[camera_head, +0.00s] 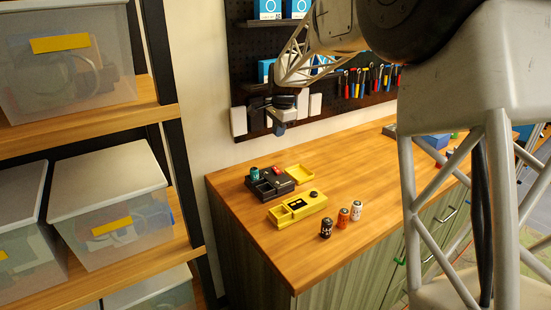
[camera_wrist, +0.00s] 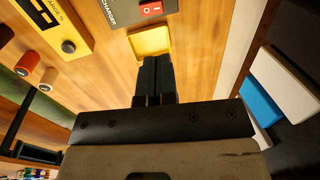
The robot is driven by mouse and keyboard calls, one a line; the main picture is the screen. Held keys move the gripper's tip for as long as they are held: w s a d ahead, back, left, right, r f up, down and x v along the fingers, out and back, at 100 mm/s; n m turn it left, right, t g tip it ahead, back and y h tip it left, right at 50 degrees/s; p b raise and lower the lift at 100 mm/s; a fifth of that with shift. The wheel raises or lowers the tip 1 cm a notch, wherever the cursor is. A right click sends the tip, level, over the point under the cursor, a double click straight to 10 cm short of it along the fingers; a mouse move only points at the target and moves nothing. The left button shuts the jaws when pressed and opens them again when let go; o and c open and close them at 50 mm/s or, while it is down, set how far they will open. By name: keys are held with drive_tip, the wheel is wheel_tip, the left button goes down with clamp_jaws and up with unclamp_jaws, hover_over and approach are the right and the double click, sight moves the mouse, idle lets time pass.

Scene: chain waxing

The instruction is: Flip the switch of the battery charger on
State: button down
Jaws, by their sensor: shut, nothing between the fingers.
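The black battery charger (camera_head: 284,189) sits on the wooden worktop, with a teal battery (camera_head: 254,173) in one of its slots. In the wrist view its labelled corner (camera_wrist: 118,12) shows at the top edge, with a red rocker switch (camera_wrist: 151,9) carrying white marks. I cannot tell the switch's position. My gripper (camera_head: 280,130) is shut and empty, in the air above and behind the charger. In the wrist view its fingertips (camera_wrist: 154,60) appear over the yellow open tray (camera_wrist: 150,41) beside the charger, short of the switch.
A yellow device (camera_head: 312,203) with a dark knob sits in front of the charger. A black battery (camera_head: 326,229), an orange one (camera_head: 343,218) and a white one (camera_head: 356,211) stand to its right. A pegboard (camera_head: 245,70) with shelves and tools rises behind.

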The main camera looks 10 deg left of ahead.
sight(275, 168)
drive_tip(key=shift+f, duration=0.1)
drive_tip(key=f, duration=0.4)
drive_tip(key=w+a+f, duration=0.1)
drive_tip(key=f, duration=0.8)
drive_tip(key=shift+w+a+f, duration=0.3)
drive_tip(key=shift+w+a, duration=0.05)
